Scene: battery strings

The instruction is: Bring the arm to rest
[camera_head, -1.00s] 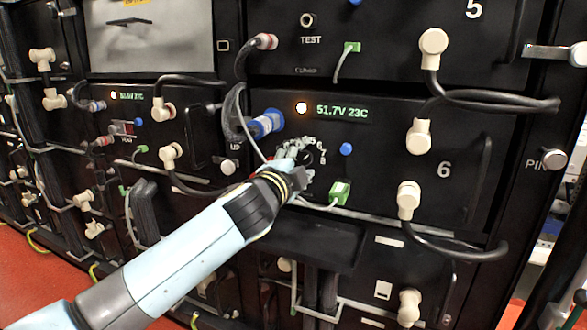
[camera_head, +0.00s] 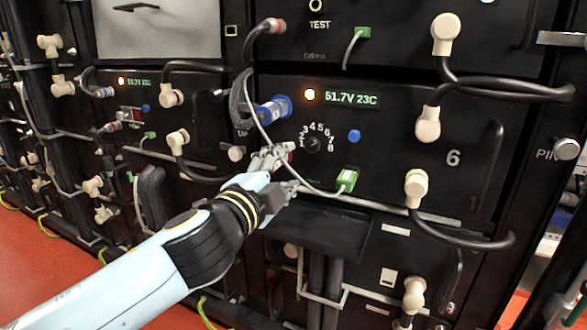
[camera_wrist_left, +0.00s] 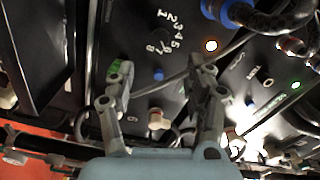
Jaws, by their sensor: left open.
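My left gripper (camera_head: 287,171) is in front of battery unit 6, just below and left of its numbered rotary dial (camera_head: 313,144). Its two fingers are spread and nothing is between them. In the left wrist view the open fingers (camera_wrist_left: 158,68) point toward the panel, with the dial's numbers (camera_wrist_left: 165,33) beyond them. The dial is uncovered in the head view. My left arm reaches up from the lower left. My right gripper is not in view.
A blue plug (camera_head: 274,109) and a grey cable are close above the gripper. A green connector (camera_head: 346,180) is to its right. Cream cable plugs (camera_head: 416,188) stick out further right. Red floor (camera_head: 60,262) is open at lower left.

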